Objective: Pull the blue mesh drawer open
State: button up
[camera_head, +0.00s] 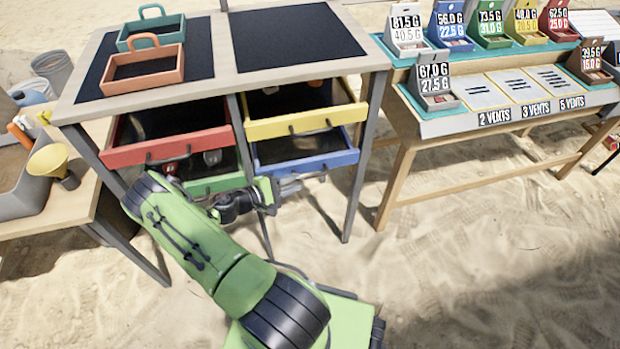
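The blue mesh drawer (343,160) is at the lower right of the drawer table, below the yellow drawer (345,115). A strip of its dark inside shows above its blue front, so it stands at least partly out. My gripper (292,186) is at the lower left part of the blue front, its grey fingers pointing right. Dark handle parts show on the blue front close to the fingers. I cannot tell whether the fingers touch a handle, or whether they are open or shut.
The red drawer (190,148) and the green drawer (215,184) are on the left, both showing their insides. Two trays (145,70) stand on the tabletop. A sorting table (460,125) with labelled bins is to the right. Open sand lies in front.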

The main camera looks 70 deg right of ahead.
aim_at(305, 178)
jog(key=b+x, duration=0.1)
jog(key=x, duration=0.6)
jog(key=shift+c, duration=0.4)
grip_shut()
